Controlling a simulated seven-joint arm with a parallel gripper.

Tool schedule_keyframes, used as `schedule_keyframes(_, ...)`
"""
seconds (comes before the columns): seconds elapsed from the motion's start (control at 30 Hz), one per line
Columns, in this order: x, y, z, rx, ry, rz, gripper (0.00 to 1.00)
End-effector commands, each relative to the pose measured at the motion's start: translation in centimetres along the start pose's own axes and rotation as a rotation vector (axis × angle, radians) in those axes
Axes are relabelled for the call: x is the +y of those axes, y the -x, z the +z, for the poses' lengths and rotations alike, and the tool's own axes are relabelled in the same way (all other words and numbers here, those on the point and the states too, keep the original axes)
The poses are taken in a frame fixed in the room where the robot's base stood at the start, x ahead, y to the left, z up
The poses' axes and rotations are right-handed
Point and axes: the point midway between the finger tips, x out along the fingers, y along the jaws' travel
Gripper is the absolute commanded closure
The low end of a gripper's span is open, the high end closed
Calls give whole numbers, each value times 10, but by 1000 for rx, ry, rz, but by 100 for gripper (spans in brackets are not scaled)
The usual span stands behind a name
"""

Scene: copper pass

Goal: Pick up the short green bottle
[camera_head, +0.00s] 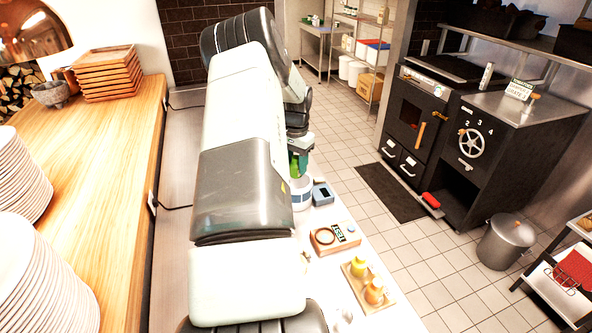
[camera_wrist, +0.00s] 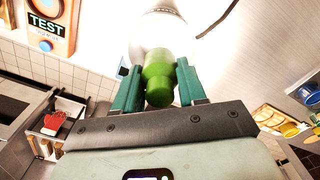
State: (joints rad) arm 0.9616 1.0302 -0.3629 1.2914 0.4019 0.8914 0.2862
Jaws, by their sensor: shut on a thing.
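The short green bottle (camera_wrist: 158,70) is between the two dark green fingers of my gripper (camera_wrist: 157,85) in the wrist view. The fingers are shut on its sides. In the head view my gripper (camera_head: 299,155) is mostly hidden behind my arm, and only a small patch of the green bottle (camera_head: 295,168) shows. It appears just above or in front of a white round container (camera_head: 300,190) with a blue band. I cannot tell whether the bottle touches anything below it.
A small blue-grey box (camera_head: 322,193) stands beside the white container. Nearer on the white counter are a wooden box (camera_head: 322,239) with a ring and label, and a small tray (camera_head: 386,297) with yellow and orange bottles. A wooden counter (camera_head: 115,150) with plate stacks lies left.

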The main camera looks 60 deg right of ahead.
Motion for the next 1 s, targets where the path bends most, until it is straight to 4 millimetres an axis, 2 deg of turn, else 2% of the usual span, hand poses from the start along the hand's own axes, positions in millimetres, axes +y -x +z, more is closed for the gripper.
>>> schedule_keyframes(0.33,0,4,0,1,0,-1,91)
schedule_keyframes(0.7,0,34,0,2,1,-1,91)
schedule_keyframes(1.0,0,36,0,0,0,0,91)
